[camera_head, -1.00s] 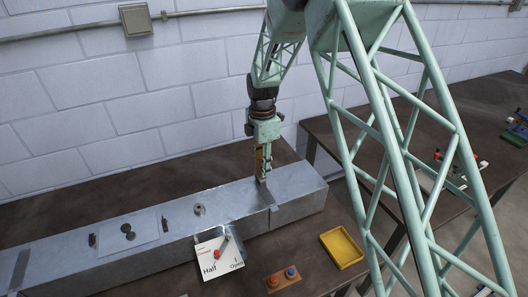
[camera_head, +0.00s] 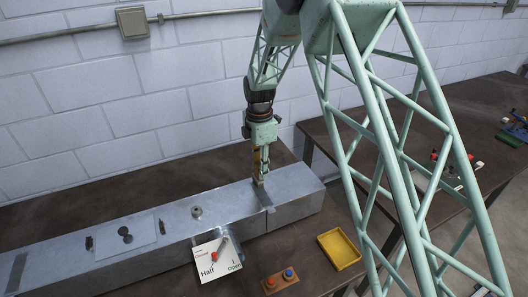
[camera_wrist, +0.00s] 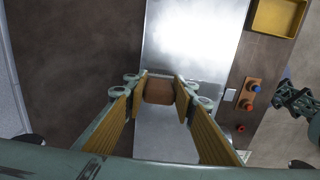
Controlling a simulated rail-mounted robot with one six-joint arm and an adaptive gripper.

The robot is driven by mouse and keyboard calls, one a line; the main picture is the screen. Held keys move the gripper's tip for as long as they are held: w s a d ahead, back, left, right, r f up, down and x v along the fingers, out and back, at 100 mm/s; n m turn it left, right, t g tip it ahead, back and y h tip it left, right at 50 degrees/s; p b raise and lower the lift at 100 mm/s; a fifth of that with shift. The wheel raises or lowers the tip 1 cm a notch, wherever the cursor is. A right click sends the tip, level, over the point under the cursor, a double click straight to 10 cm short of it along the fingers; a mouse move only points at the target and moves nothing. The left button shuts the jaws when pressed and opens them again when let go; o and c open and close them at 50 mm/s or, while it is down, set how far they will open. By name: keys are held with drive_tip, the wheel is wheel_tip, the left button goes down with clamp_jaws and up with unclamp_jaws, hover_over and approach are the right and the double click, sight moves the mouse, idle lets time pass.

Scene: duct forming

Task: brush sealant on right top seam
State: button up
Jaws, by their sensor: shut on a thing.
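The long grey metal duct (camera_head: 110,240) lies on the brown table. Its right top seam (camera_head: 264,198) shows as a darker grey strip across the top near the right end. My gripper (camera_head: 260,168) points down over this seam and is shut on the brush (camera_head: 259,181). The brush's lower end is at or just above the duct top at the strip's far part; contact cannot be told. In the wrist view, the brush's brown block (camera_wrist: 158,91) sits between my fingers, above the duct (camera_wrist: 192,40). The bristles are hidden there.
A panel with a red knob (camera_head: 217,259) stands at the duct's front side. A button box (camera_head: 281,280) and a yellow tray (camera_head: 339,249) lie on the table in front. A round fitting (camera_head: 196,211) sits on the duct left of my gripper. The wall is behind.

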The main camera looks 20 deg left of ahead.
drive_tip(key=shift+w+d+r, duration=0.2)
drive_tip(key=shift+w+d, duration=0.05)
drive_tip(key=r, duration=0.2)
drive_tip(key=r+p, duration=0.1)
drive_tip(key=shift+s+a+r, duration=0.15)
drive_tip(key=shift+s+r, duration=0.1)
drive_tip(key=shift+r, duration=0.05)
drive_tip(key=shift+w+r, duration=0.2)
wheel_tip(320, 180, up, 4)
drive_tip(key=shift+f+p, duration=0.15)
drive_tip(key=shift+p, duration=0.65)
